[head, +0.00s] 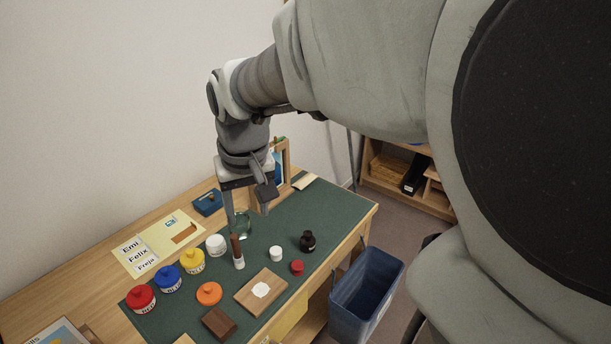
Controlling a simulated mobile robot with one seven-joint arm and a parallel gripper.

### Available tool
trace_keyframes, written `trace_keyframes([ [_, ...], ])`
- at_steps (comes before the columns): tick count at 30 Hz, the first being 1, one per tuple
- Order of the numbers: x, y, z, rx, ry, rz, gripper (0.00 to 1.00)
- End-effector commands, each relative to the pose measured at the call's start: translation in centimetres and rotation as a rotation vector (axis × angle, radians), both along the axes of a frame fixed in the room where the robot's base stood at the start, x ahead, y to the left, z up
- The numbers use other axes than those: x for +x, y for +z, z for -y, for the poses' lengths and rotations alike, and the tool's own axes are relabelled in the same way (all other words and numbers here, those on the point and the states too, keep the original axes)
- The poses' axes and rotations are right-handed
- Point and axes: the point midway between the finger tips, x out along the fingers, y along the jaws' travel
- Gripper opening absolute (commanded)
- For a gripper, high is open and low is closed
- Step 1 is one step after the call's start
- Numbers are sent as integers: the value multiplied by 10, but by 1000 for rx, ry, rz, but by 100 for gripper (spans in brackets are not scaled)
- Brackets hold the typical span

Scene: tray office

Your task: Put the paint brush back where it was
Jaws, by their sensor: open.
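My gripper (248,211) points down over the far part of the green mat (320,206), its two fingers apart. A clear glass jar (243,223) shows between and just below the fingertips; I cannot tell whether they touch it. No paint brush can be made out for certain. An upright slim thing with a brown top and whitish lower part (237,251) stands just in front of the gripper; I cannot tell what it is.
Red (141,298), blue (167,279) and yellow (192,262) jars line the mat's left. A wooden board (261,292), black bottle (307,241) and red cap (297,268) are nearer. A blue bin (366,288) stands beside the desk. The mat's right end is mostly clear.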

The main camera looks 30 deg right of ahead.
Motion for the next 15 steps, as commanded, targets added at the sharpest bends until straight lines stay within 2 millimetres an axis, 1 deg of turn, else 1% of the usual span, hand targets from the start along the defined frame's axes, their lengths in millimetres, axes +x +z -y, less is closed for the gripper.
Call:
trace_keyframes([
  [1, -16, 32, -3, -5, 15, 95, 59],
  [2, -23, 34, -3, -6, 21, 107, 59],
  [6, -58, 40, -2, -13, 41, 158, 59],
  [9, -81, 40, -2, -18, 57, 193, 59],
  [12, -102, 38, -2, -21, 71, 224, 59],
  [15, -117, 34, -2, -23, 83, 246, 59],
])
